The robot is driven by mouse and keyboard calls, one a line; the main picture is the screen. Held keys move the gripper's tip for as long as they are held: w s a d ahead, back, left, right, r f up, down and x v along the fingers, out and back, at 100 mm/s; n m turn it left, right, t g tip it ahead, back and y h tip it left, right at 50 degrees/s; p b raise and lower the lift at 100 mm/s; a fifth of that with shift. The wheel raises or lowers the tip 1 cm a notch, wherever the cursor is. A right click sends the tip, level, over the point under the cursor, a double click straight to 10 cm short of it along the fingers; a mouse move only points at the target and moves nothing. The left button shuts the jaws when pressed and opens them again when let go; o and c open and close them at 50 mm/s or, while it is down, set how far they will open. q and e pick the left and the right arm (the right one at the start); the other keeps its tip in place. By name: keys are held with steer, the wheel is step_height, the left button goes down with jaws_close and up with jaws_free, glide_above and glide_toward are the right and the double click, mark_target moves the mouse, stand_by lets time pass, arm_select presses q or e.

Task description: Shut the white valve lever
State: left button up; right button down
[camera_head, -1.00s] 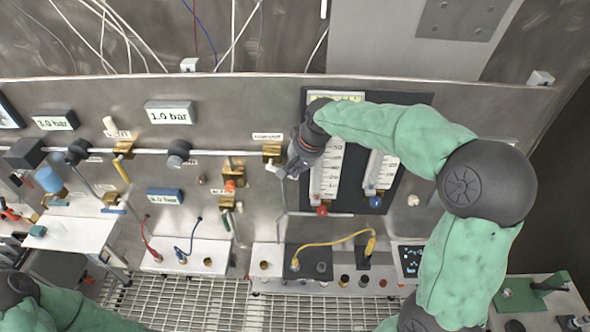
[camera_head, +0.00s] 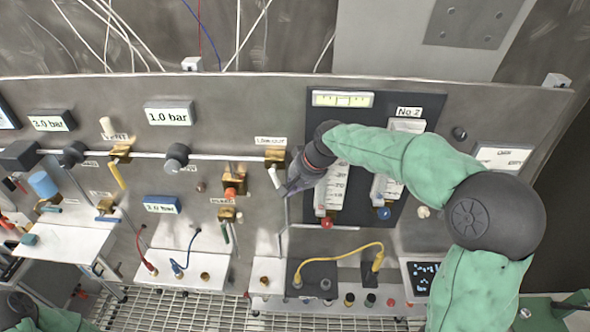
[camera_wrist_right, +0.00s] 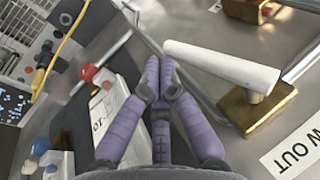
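The white valve lever (camera_head: 274,177) hangs steeply down from a brass valve (camera_head: 275,158) on the steel panel, under a label ending in "OUT". In the right wrist view the lever (camera_wrist_right: 222,66) is a plain white bar in front of the brass body (camera_wrist_right: 258,108). My right gripper (camera_head: 287,188) is just right of the lever in the head view. In the wrist view its purple fingertips (camera_wrist_right: 160,64) are together with nothing between them, close beside the lever's free end; I cannot tell if they touch it. My left gripper is out of view.
A dark board with two flow gauges (camera_head: 334,190) stands right behind my right gripper. A thin metal tube (camera_wrist_right: 165,48) runs near the fingertips. A yellow cable (camera_head: 340,247) loops below. Other valves, such as one with a yellow lever (camera_head: 118,176), sit to the left.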

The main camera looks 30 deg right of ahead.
steer(key=shift+w+a+f+b, duration=0.3)
steer(key=shift+w+a+f, duration=0.1)
steer(key=shift+a+f, duration=0.3)
stand_by(0.3)
steer(key=v, duration=1.2)
stand_by(0.5)
